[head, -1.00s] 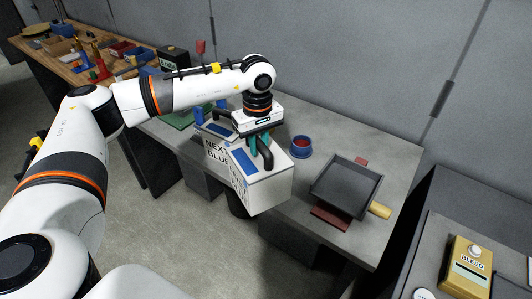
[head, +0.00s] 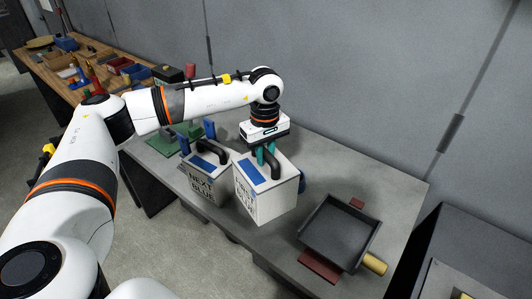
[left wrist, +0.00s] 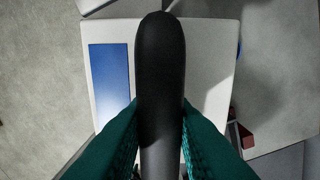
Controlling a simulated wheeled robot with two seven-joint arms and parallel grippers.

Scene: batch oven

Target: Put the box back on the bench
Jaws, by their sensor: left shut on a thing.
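My left gripper (head: 266,148) is shut on the black handle of a white box (head: 266,196) with a blue panel on its lid and dark lettering on its side. The box looks upright, at the front part of the grey bench (head: 400,185); I cannot tell whether it touches the bench top. In the left wrist view the teal fingers (left wrist: 160,150) close on the black handle (left wrist: 160,70) above the white lid. A second white box (head: 208,180), lettered "NEXT BLUE", stands just to its left on the bench. My right gripper is not in view.
A dark square tray (head: 340,232) with a tan handle lies on the bench to the right, with dark red pieces beside it. A green base (head: 165,143) lies at the left. A wooden table (head: 75,72) with small bins stands farther back.

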